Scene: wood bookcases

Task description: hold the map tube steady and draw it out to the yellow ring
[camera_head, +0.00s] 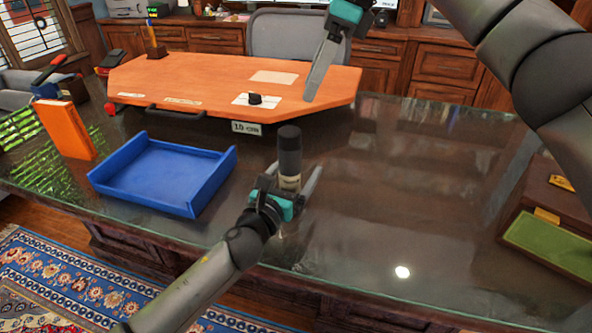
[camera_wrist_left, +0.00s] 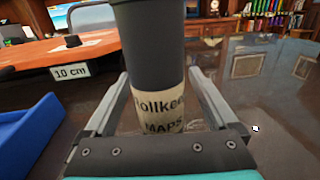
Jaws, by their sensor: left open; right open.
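The map tube (camera_head: 289,152) is a dark cylinder with a cream label, standing upright on the glass desk top. In the left wrist view the tube (camera_wrist_left: 153,55) rises between the fingers, its label reading "MAPS" at the bottom; its top is cut off there. No yellow ring shows on it. My left gripper (camera_head: 295,170) is open around the lower part of the tube, one finger on each side, with a gap visible at the right finger. My right gripper (camera_head: 318,80) is open and empty above the orange board, up and right of the tube; only one finger shows clearly.
A blue tray (camera_head: 150,202) stands left of the tube, with an orange book (camera_head: 66,130) beyond it. Behind is an orange board (camera_head: 215,78) with a "10 cm" sign (camera_head: 246,128). A wooden box with green (camera_head: 550,243) lies at right. The desk between is clear.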

